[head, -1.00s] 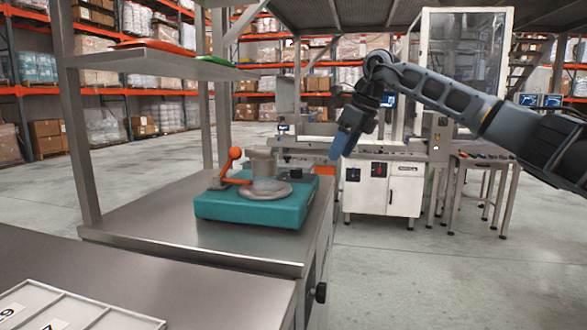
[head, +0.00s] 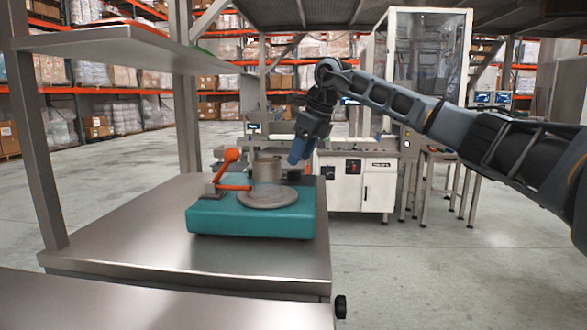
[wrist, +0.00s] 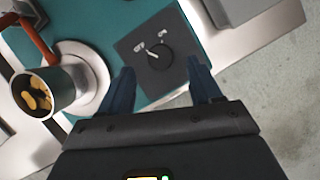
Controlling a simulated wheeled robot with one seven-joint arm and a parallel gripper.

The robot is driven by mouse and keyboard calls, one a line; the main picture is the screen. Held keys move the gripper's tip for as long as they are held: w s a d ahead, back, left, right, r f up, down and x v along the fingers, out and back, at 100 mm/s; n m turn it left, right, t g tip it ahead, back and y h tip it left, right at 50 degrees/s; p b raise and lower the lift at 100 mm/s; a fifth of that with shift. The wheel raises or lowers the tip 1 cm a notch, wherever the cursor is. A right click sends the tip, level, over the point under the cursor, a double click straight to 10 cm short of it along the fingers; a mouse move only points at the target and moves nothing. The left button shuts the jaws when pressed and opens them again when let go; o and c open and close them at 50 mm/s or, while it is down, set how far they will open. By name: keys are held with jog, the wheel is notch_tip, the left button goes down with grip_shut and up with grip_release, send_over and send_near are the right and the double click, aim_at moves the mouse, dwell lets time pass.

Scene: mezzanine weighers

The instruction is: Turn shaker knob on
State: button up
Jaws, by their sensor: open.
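The shaker (head: 250,221) is a teal box with a grey round plate, a grey cup and an orange clamp lever, standing on a steel bench. Its black knob (wrist: 158,54) sits on a dark panel on the teal top in the wrist view, with a white pointer line and small white marks around it. My gripper (wrist: 160,84) is open and empty, its two blue fingers pointing at the panel, one on each side below the knob. It does not appear to touch the knob. In the head view my gripper (head: 296,158) hangs at the shaker's back right corner and partly hides the panel.
The grey cup (wrist: 44,92) holds yellowish pieces and stands left of my gripper. The orange lever (head: 230,160) sticks up at the shaker's left. A steel shelf (head: 130,46) overhangs the left. The steel bench (head: 130,235) is bare in front of the shaker. A white machine (head: 350,185) stands behind.

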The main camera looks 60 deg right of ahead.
aim_at(295, 170)
jog(key=shift+x, duration=2.15)
jog(key=c, duration=1)
jog(key=shift+c, duration=0.2)
